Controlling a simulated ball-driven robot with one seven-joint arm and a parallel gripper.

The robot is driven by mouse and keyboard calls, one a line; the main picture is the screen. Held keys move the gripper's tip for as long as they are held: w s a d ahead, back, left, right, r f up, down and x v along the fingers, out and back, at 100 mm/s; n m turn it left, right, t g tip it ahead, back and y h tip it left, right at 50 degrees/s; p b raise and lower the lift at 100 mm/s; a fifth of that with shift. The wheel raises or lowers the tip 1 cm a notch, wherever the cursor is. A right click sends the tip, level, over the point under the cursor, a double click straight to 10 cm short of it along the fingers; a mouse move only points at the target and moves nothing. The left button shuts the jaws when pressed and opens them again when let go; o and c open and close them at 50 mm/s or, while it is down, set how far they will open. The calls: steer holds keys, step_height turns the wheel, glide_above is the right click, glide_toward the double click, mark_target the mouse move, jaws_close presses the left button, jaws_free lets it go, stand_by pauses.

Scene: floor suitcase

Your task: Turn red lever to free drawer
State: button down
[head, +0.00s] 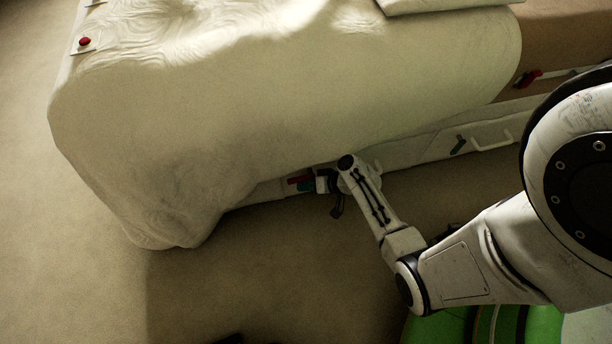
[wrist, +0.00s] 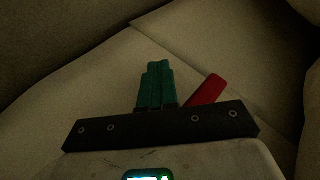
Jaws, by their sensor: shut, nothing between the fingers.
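A red lever (head: 299,179) shows on the low drawer front under the overhanging cover. In the wrist view the red lever (wrist: 207,91) lies just right of my green fingers, tilted up to the right. My gripper (head: 305,187) is shut and empty, its fingers close beside the lever; I cannot tell if they touch it. In the wrist view my gripper (wrist: 156,84) has its fingers together. A pale drawer front (head: 425,146) runs to the right, with a white handle (head: 494,142) and a dark green lever (head: 458,145). The drawer's left part is hidden by the cover.
A cream cover (head: 270,110) drapes over the bed and hangs down close above my gripper. Another red piece (head: 528,79) sits farther right. A red button (head: 84,41) is at the upper left.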

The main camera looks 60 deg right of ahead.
steer(key=shift+w+d+r+p, duration=0.1)
steer(key=shift+r+p, duration=0.25)
steer(key=shift+r, duration=0.35)
steer(key=shift+d+r, duration=0.1)
steer(key=p+v, duration=0.4)
steer(key=v, duration=0.6)
steer(key=shift+s, duration=0.55)
steer(key=shift+a, duration=0.3)
